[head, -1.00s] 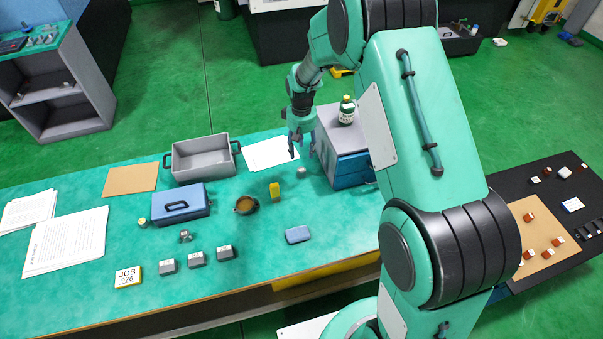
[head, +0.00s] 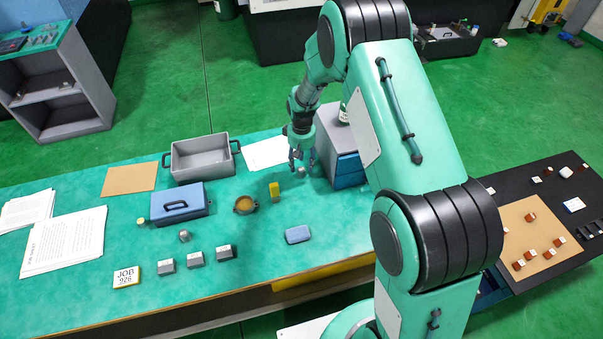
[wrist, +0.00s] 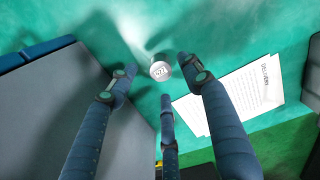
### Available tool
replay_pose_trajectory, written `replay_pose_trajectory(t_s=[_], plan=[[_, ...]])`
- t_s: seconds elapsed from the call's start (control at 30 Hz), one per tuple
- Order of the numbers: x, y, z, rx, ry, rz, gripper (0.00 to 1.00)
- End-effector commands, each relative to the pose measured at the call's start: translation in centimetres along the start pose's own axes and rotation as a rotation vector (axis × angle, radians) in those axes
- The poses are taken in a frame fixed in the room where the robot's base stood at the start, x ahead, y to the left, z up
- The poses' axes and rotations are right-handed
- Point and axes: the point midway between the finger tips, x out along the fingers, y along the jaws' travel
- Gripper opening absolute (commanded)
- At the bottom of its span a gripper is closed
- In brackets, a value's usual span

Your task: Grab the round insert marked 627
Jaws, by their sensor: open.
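A small round metal insert (wrist: 160,68) stands on the green bench top, its pale top face up with a number I cannot read for certain. In the head view this insert (head: 302,170) is beside the grey and blue drawer cabinet. My gripper (wrist: 160,78) is open, its three fingers spread and the insert between and beyond their tips, not gripped. In the head view my gripper (head: 297,158) hangs just above and left of the insert. Another small metal piece (head: 185,236) stands in front of the blue case; its marking is not legible.
The drawer cabinet (head: 349,170) rises close on the right of the gripper, with a bottle (head: 344,113) on top. White paper (head: 266,152) lies behind. The front right bench is fairly clear.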

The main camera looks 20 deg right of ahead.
Motion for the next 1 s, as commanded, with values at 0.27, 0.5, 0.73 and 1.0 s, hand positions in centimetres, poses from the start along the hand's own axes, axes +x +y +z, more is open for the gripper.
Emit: replay_pose_trajectory(t_s=[0.27,0.5,0.73,1.0], plan=[[0.0,0.0,0.0,0.0,0.0,0.0,0.5],[1.8,0.1,0.0,0.0,-0.003,-0.001,0.5],[4.4,0.2,-0.2,0.0,-0.002,0.0,0.5],[5.2,0.2,-0.2,0.0,0.0,0.0,0.5]])
